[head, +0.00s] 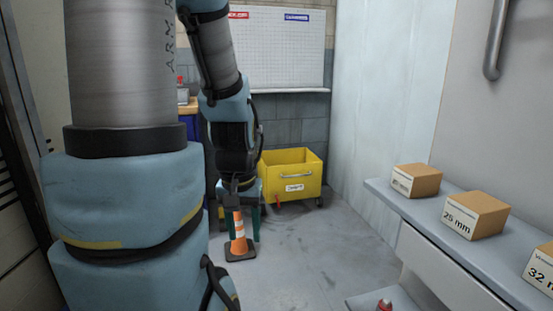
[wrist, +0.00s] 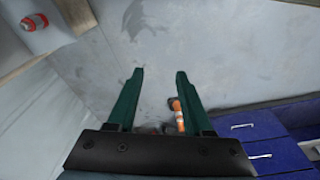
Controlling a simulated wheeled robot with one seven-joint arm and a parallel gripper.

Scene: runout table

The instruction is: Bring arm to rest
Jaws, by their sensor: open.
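My arm hangs down in the left half of the head view. My gripper (head: 239,222) points at the floor, its two green fingers apart. In the wrist view my gripper (wrist: 160,74) is open, with bare grey floor between the fingertips and nothing held. An orange and white traffic cone (head: 238,233) shows between and behind the fingers in the head view. It also shows in the wrist view (wrist: 178,114), beside the right finger. I cannot tell how far the cone is from the fingers.
A yellow bin (head: 291,178) stands at the back wall. At right, a grey shelf (head: 405,212) bears cardboard boxes (head: 476,214). A red and white object (head: 384,304) lies lower down, also in the wrist view (wrist: 34,22). Blue drawers (wrist: 250,130) stand close at right there. The middle floor is clear.

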